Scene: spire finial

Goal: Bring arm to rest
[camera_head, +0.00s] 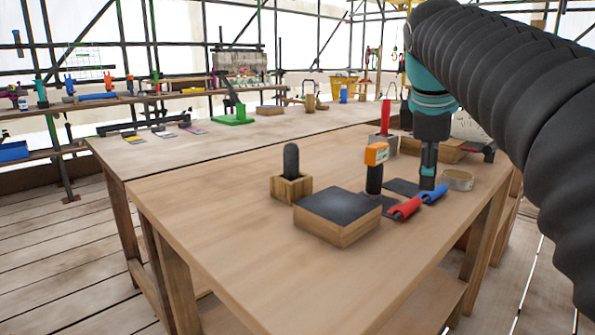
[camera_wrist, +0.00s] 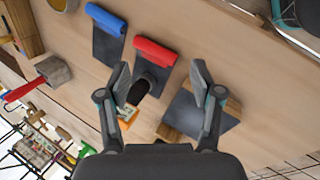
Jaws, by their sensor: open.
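My gripper (camera_head: 428,178) points down over the right part of the wooden workbench (camera_head: 215,215), close to the blue roll (camera_head: 434,193). In the wrist view its two fingers are spread (camera_wrist: 160,76) with nothing held between them. Beyond and below the fingers lie the red roll (camera_wrist: 155,52) and the blue roll (camera_wrist: 106,20), each with a dark sheet. My arm's black ribbed sleeve fills the right side of the head view and hides part of the scene there.
An orange-topped black tool (camera_head: 375,155), a dark-topped wooden block (camera_head: 338,217), a wooden holder (camera_head: 291,188) with a black rounded piece, and a tape ring (camera_head: 457,180) stand nearby. A grey block (camera_head: 385,145) with a red handle is behind. The bench's left front is clear.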

